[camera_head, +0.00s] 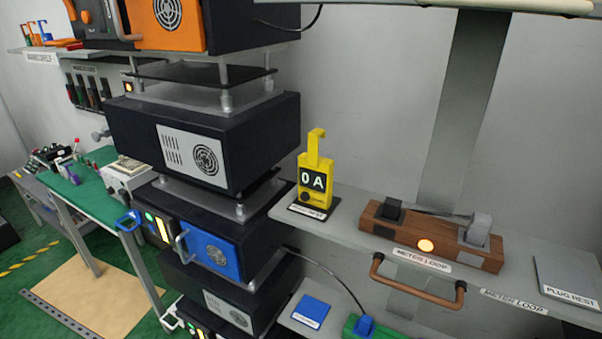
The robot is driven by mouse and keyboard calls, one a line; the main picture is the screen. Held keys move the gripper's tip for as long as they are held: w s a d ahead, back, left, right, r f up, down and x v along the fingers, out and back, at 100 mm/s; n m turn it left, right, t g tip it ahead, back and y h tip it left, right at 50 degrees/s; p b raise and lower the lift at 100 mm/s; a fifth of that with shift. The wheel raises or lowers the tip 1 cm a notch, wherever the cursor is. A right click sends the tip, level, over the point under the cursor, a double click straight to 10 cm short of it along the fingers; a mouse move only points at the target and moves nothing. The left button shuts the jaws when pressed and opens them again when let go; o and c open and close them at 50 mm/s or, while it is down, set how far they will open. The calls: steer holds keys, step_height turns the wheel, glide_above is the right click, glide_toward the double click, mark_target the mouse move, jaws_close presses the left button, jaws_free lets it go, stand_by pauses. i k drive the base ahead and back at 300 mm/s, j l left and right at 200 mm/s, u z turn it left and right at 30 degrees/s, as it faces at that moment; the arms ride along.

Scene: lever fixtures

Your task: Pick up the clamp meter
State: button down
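The clamp meter (314,180) is yellow with a hook-shaped jaw on top and a dark display reading "0 A". It stands upright on a small dark labelled rest (314,210) at the left end of a grey shelf (350,203). Its front faces my camera and nothing covers it. My gripper does not show in this view.
Right of the meter, a wooden meter loop block (430,236) carries two clips and a lit orange lamp. A copper-coloured handle (418,289) hangs below the shelf edge. A plug rest plate (568,277) lies far right. Stacked black equipment boxes (205,145) stand close on the left.

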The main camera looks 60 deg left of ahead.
mark_target(315, 172)
steer(key=u, duration=2.15)
